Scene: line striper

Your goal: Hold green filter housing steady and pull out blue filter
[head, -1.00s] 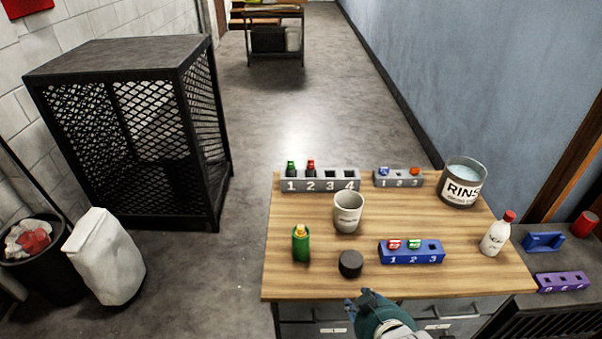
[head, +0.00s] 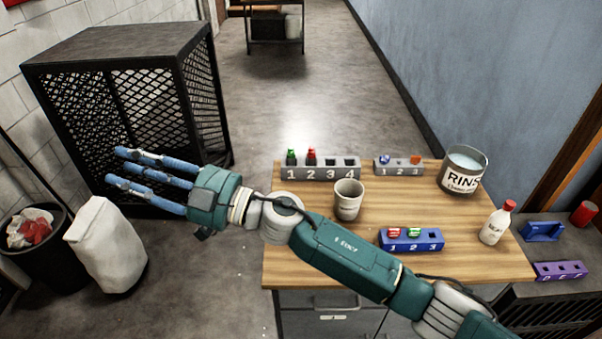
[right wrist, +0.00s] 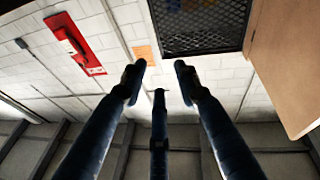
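My right gripper (head: 114,168) reaches across to the left, beyond the table's left edge and in front of the black mesh cage. Its three blue fingers are spread, and the right wrist view (right wrist: 158,86) shows nothing between them. I cannot make out a green filter housing or a blue filter for certain. A green cylinder with a yellow top, seen earlier at the front left, is now hidden. My left gripper is not in view.
On the wooden table (head: 400,208) stand a grey numbered rack (head: 320,173), a small grey rack (head: 399,170), a grey cup (head: 348,199), a blue rack (head: 410,245), a rinse bucket (head: 463,172) and a white bottle (head: 495,223).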

